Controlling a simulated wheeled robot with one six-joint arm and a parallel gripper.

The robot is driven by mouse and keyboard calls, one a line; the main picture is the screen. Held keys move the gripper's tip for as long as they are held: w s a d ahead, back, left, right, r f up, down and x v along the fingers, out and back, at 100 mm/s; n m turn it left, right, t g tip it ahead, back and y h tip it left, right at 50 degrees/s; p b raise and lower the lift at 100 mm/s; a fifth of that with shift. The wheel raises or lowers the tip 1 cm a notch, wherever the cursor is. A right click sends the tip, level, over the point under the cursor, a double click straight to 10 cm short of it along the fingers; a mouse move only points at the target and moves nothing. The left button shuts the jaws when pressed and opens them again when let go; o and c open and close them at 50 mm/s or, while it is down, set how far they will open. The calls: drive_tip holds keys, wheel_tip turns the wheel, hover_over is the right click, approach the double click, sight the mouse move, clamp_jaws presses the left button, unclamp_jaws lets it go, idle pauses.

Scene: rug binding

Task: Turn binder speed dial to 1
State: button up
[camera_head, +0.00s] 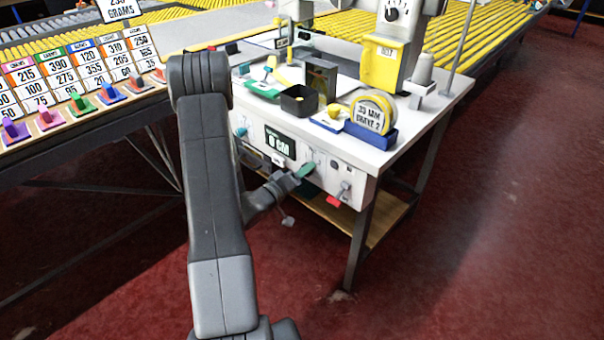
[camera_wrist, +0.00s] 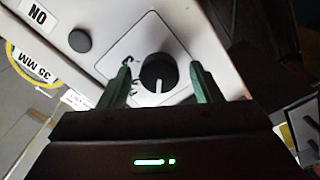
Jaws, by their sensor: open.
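A round black dial (camera_wrist: 158,68) with a white pointer line sits on a white panel in the wrist view. The pointer faces the bottom of that picture, toward my gripper. Small marks show at the dial's left, partly hidden by a finger and too small to read surely. My gripper (camera_wrist: 162,76) is open, with one green finger on each side of the dial; I cannot tell whether they touch it. In the head view my gripper (camera_head: 304,170) is at the white table's front panel and hides the dial. No speed label is readable.
The front panel also bears a display (camera_head: 280,143) reading 0 CM, a teal knob (camera_head: 241,132) and a red part (camera_head: 333,202). A yellow tape roll (camera_head: 372,113) stands on the tabletop. Another black dial (camera_head: 392,12) is on the machine above. The floor at right is clear.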

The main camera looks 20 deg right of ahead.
drive_tip(key=v, duration=1.3)
drive_tip(key=shift+a+p, duration=0.35)
drive_tip(key=shift+d, duration=0.1)
drive_tip(key=x, duration=1.3)
drive_tip(key=shift+d+b, duration=0.3)
drive_tip(key=shift+b, duration=0.1)
drive_tip(key=shift+a, duration=0.1)
